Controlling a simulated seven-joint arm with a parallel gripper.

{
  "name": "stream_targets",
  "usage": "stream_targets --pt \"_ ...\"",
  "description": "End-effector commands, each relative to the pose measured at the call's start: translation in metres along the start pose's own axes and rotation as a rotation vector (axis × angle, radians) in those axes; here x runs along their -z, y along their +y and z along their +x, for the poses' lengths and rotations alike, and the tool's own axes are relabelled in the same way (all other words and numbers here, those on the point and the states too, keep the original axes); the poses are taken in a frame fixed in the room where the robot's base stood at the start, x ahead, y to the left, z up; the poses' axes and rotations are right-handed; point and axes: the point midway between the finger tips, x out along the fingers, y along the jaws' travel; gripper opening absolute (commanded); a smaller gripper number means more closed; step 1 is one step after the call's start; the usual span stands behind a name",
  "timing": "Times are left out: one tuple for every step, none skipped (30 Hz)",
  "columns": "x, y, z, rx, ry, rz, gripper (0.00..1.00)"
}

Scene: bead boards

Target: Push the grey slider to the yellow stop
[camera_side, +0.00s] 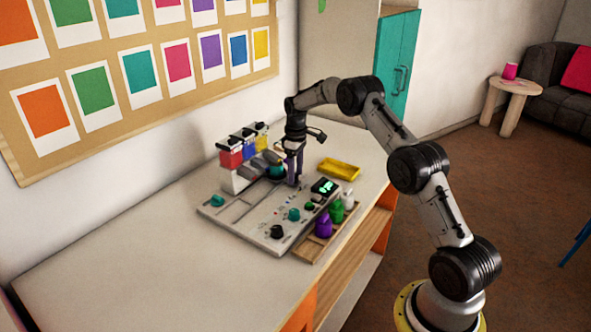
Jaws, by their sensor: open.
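A light grey board (240,229) with slots, knobs and a display lies on the white table. My gripper (294,183) points down over the back part of the board, left of the display. It is open; whether its fingertips touch the board I cannot tell. Thin dark slots or tracks show on the board's left half. I cannot make out the grey slider or the yellow stop for certain; they are too small to tell or hidden by my gripper.
Red, blue and yellow containers (231,159) stand at the board's back left. A yellow tray (339,169) lies behind it on the right. Purple, green and white bottles (323,226) stand along its right side. Teal (294,214) and black (277,231) knobs rise from it. The table's front left (120,270) is clear.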

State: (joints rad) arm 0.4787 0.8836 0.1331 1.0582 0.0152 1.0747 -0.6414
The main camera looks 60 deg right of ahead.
Motion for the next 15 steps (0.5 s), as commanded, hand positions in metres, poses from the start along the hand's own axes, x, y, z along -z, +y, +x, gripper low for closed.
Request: stream_targets --pt "0.0 0.0 -0.001 0.001 0.0 0.0 0.62" --pt "0.0 -0.001 -0.003 0.001 0.0 0.0 0.62" --pt "0.001 -0.001 -0.005 0.0 0.001 0.0 0.62" --pt "0.001 0.0 -0.008 0.0 0.001 -0.001 0.62" --pt "0.001 0.0 -0.012 -0.001 0.002 -0.001 0.62" --pt "0.001 0.0 -0.018 -0.001 0.003 -0.001 0.62" --pt "0.001 0.0 -0.024 -0.001 0.003 0.0 0.62" --pt "0.001 0.0 -0.029 -0.002 0.004 0.0 0.62" --pt "0.001 0.0 -0.037 -0.002 0.004 0.0 0.62" --pt "0.001 0.0 -0.044 -0.002 0.004 0.0 0.62" --pt "0.001 0.0 -0.051 -0.002 0.004 0.0 0.62" --pt "0.001 0.0 -0.06 -0.003 0.005 0.0 0.62" --pt "0.001 0.0 -0.067 -0.003 0.005 0.0 0.62" --pt "0.001 0.0 -0.073 -0.003 0.004 0.0 0.62" --pt "0.001 0.001 -0.082 -0.003 0.005 0.0 0.62"
